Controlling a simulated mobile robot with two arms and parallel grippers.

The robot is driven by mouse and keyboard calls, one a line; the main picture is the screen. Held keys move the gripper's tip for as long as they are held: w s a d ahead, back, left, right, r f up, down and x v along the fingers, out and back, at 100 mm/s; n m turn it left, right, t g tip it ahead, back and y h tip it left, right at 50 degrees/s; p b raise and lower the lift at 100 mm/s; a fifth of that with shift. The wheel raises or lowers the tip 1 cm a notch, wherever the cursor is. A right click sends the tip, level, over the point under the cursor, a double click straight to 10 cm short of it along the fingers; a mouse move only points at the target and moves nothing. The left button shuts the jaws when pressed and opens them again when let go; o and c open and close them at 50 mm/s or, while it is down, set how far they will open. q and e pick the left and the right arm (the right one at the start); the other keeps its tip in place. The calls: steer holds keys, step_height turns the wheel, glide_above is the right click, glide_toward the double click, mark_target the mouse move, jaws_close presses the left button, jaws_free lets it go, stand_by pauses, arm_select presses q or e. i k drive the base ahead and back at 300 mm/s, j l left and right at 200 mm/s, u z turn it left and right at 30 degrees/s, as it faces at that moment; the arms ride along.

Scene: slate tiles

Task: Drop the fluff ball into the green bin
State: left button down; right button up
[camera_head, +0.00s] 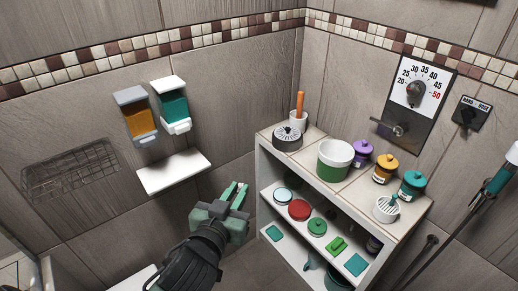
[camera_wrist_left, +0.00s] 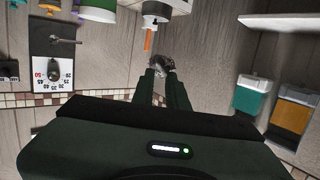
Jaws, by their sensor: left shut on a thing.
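My left gripper (camera_head: 238,190) is in front of the shelf unit, left of its top, with its fingers pointing up and away. In the left wrist view its fingertips (camera_wrist_left: 161,74) are closed on a small dark grey fluff ball (camera_wrist_left: 163,63). In the head view the ball is mostly hidden by the fingers. The green bin (camera_head: 333,167) is a round green tub with a white inside. It stands upright and open on the shelf unit's top, to the right of the gripper and apart from it. My right gripper is not in view.
The shelf unit (camera_head: 264,160) also bears a grey round tin (camera_head: 287,141), a white cup with an orange handle (camera_head: 299,118), a purple jar (camera_head: 361,155), an orange jar (camera_head: 384,170) and a teal jar (camera_head: 412,186). A white wall ledge (camera_head: 172,174) and two dispensers are left.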

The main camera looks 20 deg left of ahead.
mark_target(326, 172)
steer(key=i+j+z, duration=0.1)
steer(key=j, duration=0.25)
steer(key=i+j+z, duration=0.1)
steer(key=j, duration=0.25)
steer(key=i+j, duration=0.25)
steer(key=j, duration=0.15)
steer(key=z, duration=1.35)
